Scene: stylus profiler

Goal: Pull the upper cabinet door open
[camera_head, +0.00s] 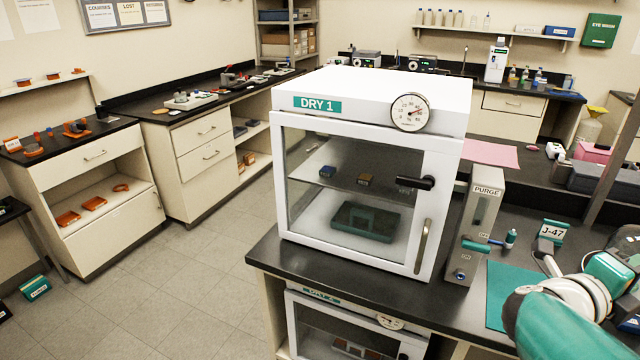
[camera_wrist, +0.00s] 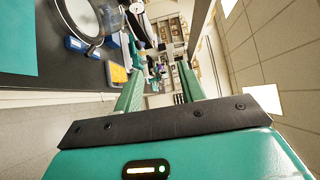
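The upper cabinet (camera_head: 372,92) is a white box labelled DRY 1 with a round dial on its top front. It stands on a black bench. Its glass-fronted door (camera_head: 300,160) looks shut. A black lever latch (camera_head: 416,182) sits at the door's right, above a vertical metal pull handle (camera_head: 422,246). Small blocks and a dark green tray show behind the glass. In the wrist view my gripper (camera_wrist: 160,75) has its two teal fingers apart with nothing between them. The cabinet is not recognisable in that view. In the head view my arm is at the lower right, away from the door.
A PURGE unit (camera_head: 482,225) with a teal lever stands close right of the cabinet. A teal mat (camera_head: 508,290) and J-47 sign (camera_head: 552,231) lie farther right. A lower cabinet (camera_head: 345,335) sits beneath the bench.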

